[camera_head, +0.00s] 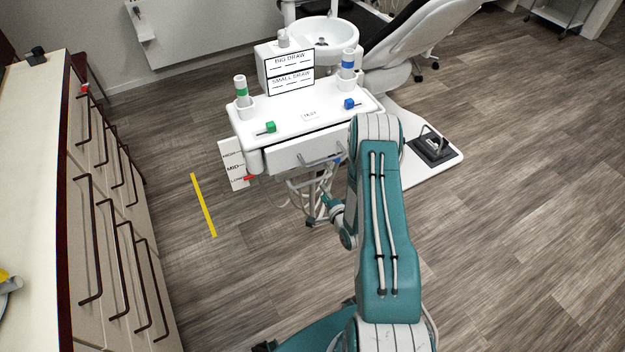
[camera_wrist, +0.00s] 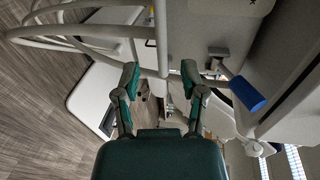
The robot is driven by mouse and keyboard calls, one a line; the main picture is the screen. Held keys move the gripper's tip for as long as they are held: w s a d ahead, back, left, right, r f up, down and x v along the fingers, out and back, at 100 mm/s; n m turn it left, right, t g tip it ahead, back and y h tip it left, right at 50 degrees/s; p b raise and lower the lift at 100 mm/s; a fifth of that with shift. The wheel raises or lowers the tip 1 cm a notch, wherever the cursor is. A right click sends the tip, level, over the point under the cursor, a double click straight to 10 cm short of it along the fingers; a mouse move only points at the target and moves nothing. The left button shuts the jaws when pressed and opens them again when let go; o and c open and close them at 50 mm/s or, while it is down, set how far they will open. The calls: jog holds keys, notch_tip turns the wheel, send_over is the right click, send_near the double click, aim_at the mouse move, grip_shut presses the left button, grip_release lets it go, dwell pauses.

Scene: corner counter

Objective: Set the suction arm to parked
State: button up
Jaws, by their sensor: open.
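The dental unit (camera_head: 300,118) stands ahead with a white top. No part is labelled as the suction arm, so I cannot tell for certain which part it is. A blue-ended lever (camera_wrist: 247,93) sticks out beside the unit's pale body, right of my fingers in the wrist view. A bit of blue (camera_head: 337,160) shows under the unit's front edge in the head view. My gripper (camera_wrist: 160,78) is open, with a thin pale rod (camera_wrist: 161,40) seen between its fingers. I cannot tell whether they touch it. In the head view my gripper (camera_head: 325,212) is low in front of the unit, partly hidden by my arm.
On the unit are a green-banded holder (camera_head: 241,92), a blue-banded holder (camera_head: 347,64), a green slider (camera_head: 270,127) and a blue slider (camera_head: 349,104). A level card (camera_head: 235,160) hangs at its left. Pale hoses (camera_wrist: 75,30) pass close to my fingers. Drawers (camera_head: 110,220) line the left; floor is clear right.

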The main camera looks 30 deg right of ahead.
aim_at(313, 181)
jog(key=x, duration=0.7)
jog(key=shift+a, duration=0.4)
jog(key=shift+w+d, duration=0.1)
jog(key=shift+w, duration=0.3)
jog(key=shift+f, duration=0.1)
jog(key=shift+d, duration=0.15)
grip_shut()
